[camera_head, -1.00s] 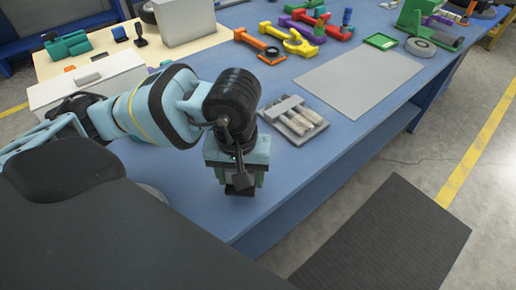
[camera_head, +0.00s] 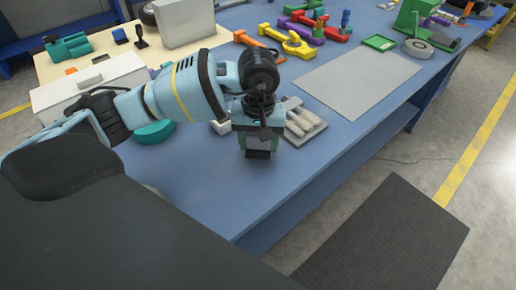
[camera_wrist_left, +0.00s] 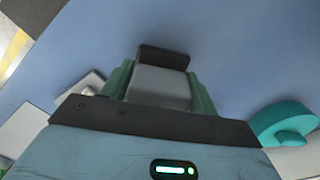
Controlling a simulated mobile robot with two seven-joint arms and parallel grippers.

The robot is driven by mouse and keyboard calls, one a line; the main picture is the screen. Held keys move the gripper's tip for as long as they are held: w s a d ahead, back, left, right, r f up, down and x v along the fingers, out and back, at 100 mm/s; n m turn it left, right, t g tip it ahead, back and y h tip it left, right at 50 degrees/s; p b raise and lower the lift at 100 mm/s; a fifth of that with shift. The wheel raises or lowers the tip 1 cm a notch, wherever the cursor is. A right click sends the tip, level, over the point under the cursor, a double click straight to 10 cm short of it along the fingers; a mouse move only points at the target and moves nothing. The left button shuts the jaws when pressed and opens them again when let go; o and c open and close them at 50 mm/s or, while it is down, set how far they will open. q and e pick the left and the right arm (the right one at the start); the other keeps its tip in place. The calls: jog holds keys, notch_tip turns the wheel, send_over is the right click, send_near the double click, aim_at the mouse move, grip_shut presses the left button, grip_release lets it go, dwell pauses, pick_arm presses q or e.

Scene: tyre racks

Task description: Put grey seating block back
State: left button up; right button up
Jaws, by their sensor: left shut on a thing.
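My left gripper (camera_head: 258,150) is over the front part of the blue table, fingers pointing down. In the left wrist view its green fingers (camera_wrist_left: 160,88) are shut on a grey seating block (camera_wrist_left: 160,82) with a dark end. In the head view the block's dark end (camera_head: 258,155) shows below the fingers. I cannot tell whether it touches the table. A grey tray (camera_head: 310,133) with several pale bars lies just behind and right of the gripper, partly hidden by the gripper and wrist. My right gripper is not in view.
A teal round part (camera_head: 155,133) lies left of the gripper; it also shows in the left wrist view (camera_wrist_left: 284,122). A flat grey mat (camera_head: 358,80) lies to the right. Coloured clamps (camera_head: 290,42) lie behind. The table's (camera_head: 215,195) front is clear.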

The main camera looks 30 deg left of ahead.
aim_at(258, 148)
pick_arm(q)
jog(key=shift+s+f, duration=0.1)
jog(key=shift+f, duration=1.35)
jog(key=shift+f, duration=0.1)
jog(key=shift+f, duration=0.15)
jog(key=o, duration=0.9)
notch_tip(258, 148, up, 12)
jog(key=shift+r, duration=0.25)
